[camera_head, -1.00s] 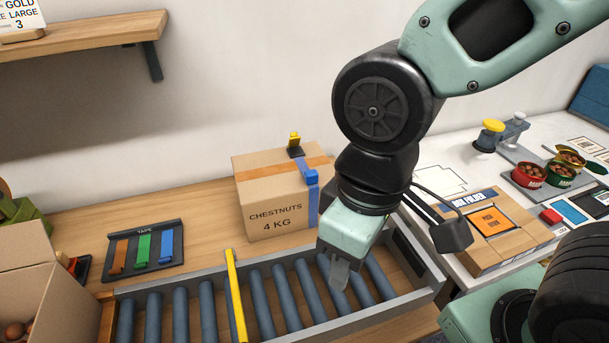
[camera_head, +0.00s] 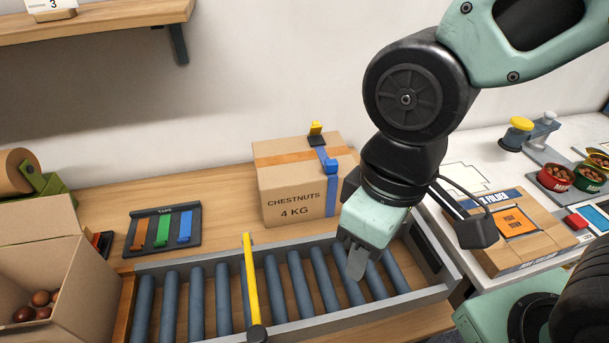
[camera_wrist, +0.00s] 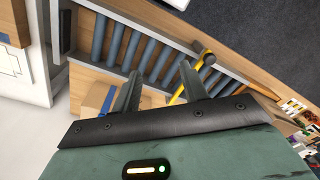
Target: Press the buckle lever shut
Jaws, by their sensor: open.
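The closed cardboard box (camera_head: 284,200), marked CHESTNUTS 4 KG, stands upright on the wooden bench behind the roller track. A blue strap (camera_head: 331,196) runs down its right side, with a blue buckle piece (camera_head: 331,165) at the top edge. A yellow lever (camera_head: 316,128) on a black base stands up from the box top; I take it as the buckle lever. My gripper (camera_head: 356,264) is open and empty, pointing down over the rollers, in front and right of the box. In the wrist view the two fingers of my gripper (camera_wrist: 158,82) are apart, with part of the box (camera_wrist: 97,97) behind them.
A yellow bar (camera_head: 250,280) crosses the roller track (camera_head: 197,300). A tape rack (camera_head: 165,228) and an open carton of chestnuts (camera_head: 85,285) are at the left. A box folder (camera_head: 515,233) lies on the right table. Bare bench lies between rack and box.

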